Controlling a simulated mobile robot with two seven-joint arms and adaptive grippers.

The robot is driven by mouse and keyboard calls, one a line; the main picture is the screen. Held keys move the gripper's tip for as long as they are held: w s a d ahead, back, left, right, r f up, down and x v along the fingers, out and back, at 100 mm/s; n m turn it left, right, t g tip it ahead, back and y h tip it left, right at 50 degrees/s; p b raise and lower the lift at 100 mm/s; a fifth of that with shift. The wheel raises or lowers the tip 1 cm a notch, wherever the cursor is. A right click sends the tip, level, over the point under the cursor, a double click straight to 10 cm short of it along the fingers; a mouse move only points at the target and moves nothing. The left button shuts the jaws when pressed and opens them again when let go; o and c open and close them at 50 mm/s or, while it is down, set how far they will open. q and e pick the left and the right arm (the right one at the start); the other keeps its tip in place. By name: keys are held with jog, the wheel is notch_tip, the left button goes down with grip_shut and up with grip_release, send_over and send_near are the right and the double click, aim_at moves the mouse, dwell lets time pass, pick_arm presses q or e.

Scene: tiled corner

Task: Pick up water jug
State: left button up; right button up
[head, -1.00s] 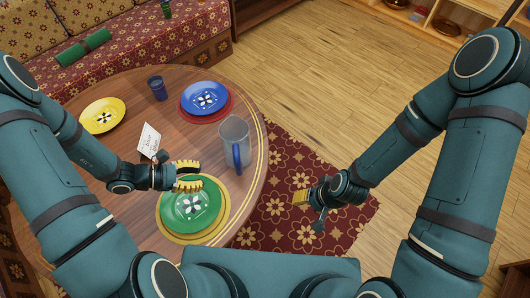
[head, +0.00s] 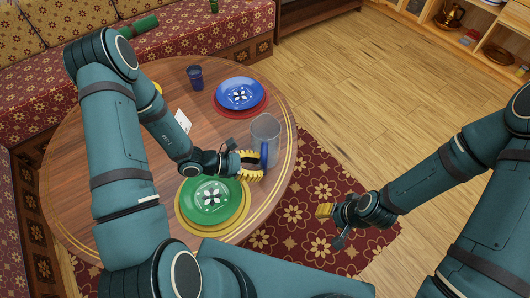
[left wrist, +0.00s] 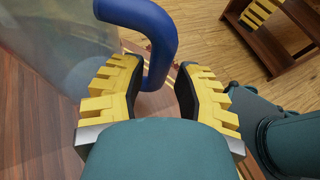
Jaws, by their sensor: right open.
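The water jug (head: 266,132) is a clear grey pitcher with a blue handle (head: 264,154), upright near the right edge of the round wooden table (head: 160,200). My left gripper (head: 260,166) is at its handle side. In the left wrist view, the open yellow-padded fingers stand on either side of the blue handle (left wrist: 160,45), with a gap to at least the right finger. The jug's clear body (left wrist: 60,50) fills the upper left there. My right gripper (head: 325,211) is open and empty above the patterned rug, right of the table.
A green plate (head: 212,200) on a yellow one lies just below the left gripper. A blue plate (head: 240,93) on a red one, a dark blue cup (head: 195,77) and a white card (head: 182,121) are farther back. The floor at right is clear.

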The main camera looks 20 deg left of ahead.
pick_arm(q)
jog(key=shift+x, duration=1.35)
jog(key=shift+a+f, duration=0.1)
grip_shut()
